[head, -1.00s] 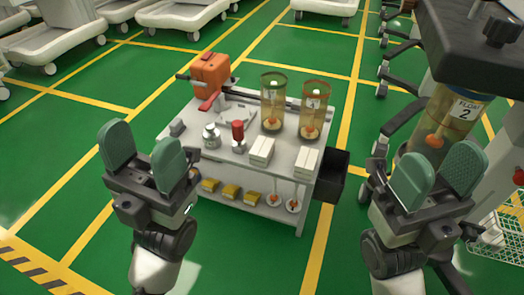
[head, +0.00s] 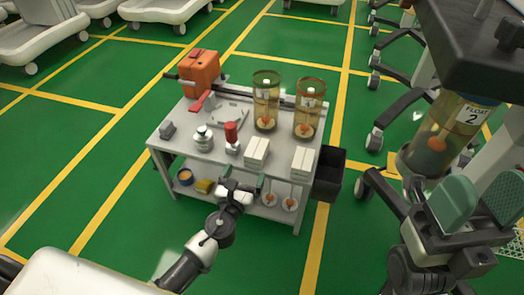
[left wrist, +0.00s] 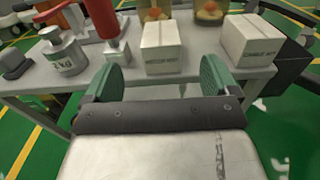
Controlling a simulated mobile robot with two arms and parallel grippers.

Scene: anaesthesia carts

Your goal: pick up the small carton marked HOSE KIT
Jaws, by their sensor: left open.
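Two white cartons stand at the front of the cart's top: a left one (head: 257,152) and a right one (head: 303,161). In the left wrist view, the left carton (left wrist: 163,46) is straight ahead, between the fingers in the picture, and the right carton (left wrist: 250,40) is farther right. Both carry small print too blurred to read for certain, so I cannot tell which says HOSE KIT. My left gripper (head: 243,183) is open and empty at the cart's front, apart from the cartons; its green fingers (left wrist: 160,80) also show in the wrist view. My right gripper (head: 474,205) is open and empty, far right.
On the cart (head: 180,150) are an orange box (head: 200,70), a silver weight (head: 203,138), a red-topped item (head: 231,135) and two amber cylinders (head: 266,102). A black bin (head: 329,175) hangs at its right side.

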